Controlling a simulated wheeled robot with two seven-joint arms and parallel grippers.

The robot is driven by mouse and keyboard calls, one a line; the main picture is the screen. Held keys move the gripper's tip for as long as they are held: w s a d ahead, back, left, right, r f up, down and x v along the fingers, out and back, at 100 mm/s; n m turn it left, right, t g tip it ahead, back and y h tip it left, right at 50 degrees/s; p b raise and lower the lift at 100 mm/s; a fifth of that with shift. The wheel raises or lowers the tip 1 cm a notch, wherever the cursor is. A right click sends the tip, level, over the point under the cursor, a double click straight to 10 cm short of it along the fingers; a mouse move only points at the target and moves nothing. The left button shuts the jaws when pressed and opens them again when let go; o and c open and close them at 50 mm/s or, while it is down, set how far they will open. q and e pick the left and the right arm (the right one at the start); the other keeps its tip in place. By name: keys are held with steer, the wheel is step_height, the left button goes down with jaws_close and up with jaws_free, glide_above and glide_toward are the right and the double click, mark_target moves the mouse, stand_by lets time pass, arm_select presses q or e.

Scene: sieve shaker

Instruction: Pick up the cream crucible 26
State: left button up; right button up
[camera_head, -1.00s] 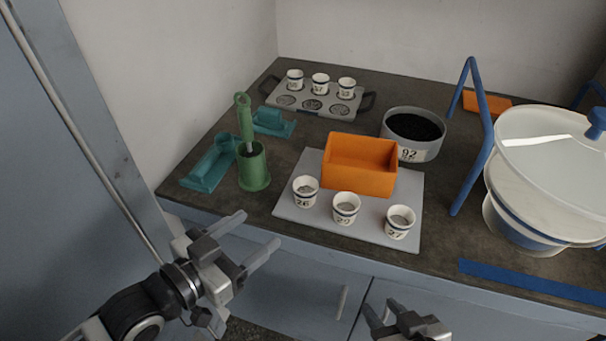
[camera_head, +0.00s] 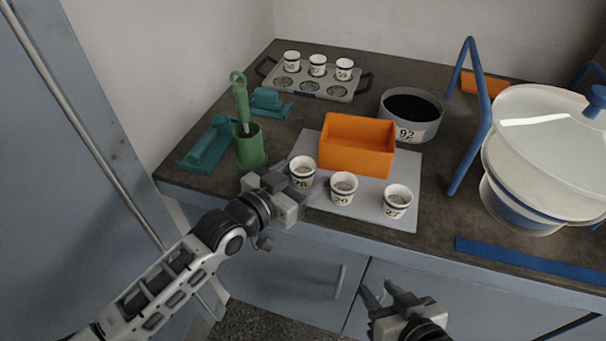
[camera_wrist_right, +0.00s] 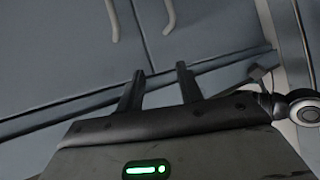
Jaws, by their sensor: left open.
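The cream crucible 26 (camera_head: 303,165) stands upright at the left of a light grey mat (camera_head: 408,167), its label partly hidden by my left gripper. My left gripper (camera_head: 290,187) is open, right at the near left side of crucible 26. Its fingertips are partly lost against the crucible and mat, so I cannot tell whether they touch it. My right gripper (camera_head: 380,290) is low in front of the cabinet, open and empty; its two separated fingers also show in the right wrist view (camera_wrist_right: 160,85).
Two similar crucibles, 29 (camera_head: 343,188) and 27 (camera_head: 396,202), stand to the right on the mat. An orange box (camera_head: 357,158) is behind. A green holder (camera_head: 250,150) stands left. A grey pan (camera_head: 410,118), blue frame (camera_head: 470,130) and rack (camera_head: 312,85) stand beyond.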

arm_select(q)
steer(key=shift+w+d, duration=0.1)
steer(key=c, duration=1.1)
steer(key=shift+o, duration=0.2)
